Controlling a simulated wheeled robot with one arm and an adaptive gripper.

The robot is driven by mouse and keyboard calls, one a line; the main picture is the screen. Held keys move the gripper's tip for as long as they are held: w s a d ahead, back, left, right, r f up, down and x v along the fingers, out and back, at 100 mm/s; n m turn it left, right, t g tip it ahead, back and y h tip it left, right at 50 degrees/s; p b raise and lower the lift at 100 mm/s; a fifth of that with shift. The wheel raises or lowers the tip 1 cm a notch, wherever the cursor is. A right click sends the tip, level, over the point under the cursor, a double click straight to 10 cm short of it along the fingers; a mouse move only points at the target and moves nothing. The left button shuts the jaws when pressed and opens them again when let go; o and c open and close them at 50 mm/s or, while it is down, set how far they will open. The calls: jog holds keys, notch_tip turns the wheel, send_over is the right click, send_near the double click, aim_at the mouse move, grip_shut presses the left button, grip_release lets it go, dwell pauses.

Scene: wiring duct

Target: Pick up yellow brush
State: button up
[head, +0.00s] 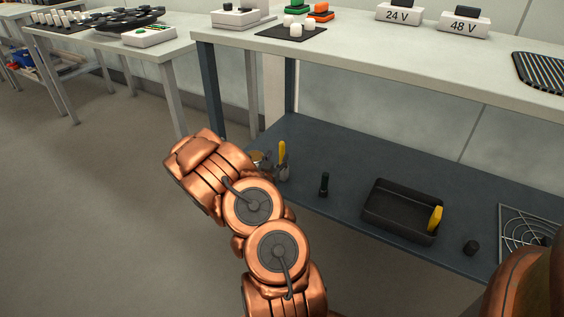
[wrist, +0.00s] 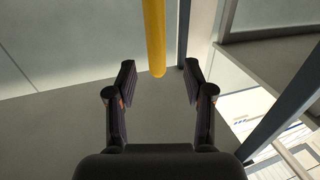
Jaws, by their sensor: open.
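A yellow handle (head: 282,152) stands upright on the lower shelf in the head view, just right of my arm, and looks like the brush's. Its lower end is among small metallic items. In the wrist view a long yellow rod (wrist: 154,35), apparently this handle, comes in from the top edge. Its rounded end lies between the fingertips, with a gap on each side. My gripper (wrist: 160,82) is open and holds nothing. My arm hides the gripper in the head view. The brush's bristles are not visible.
The blue-grey lower shelf (head: 335,215) also holds a small black upright item (head: 324,185), a black tray (head: 388,228) with another yellow item (head: 435,218) in it, a black cylinder (head: 471,248) and a wire grille (head: 527,228). The white worktop (head: 400,55) overhangs the shelf.

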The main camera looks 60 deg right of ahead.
aim_at(281, 151)
jog(key=shift+b+x, duration=0.9)
jog(key=shift+x, duration=0.55)
jog(key=shift+b+x, duration=0.4)
jog(key=shift+x, duration=0.85)
jog(key=shift+s, duration=0.2)
jog(key=shift+c, duration=0.2)
grip_shut()
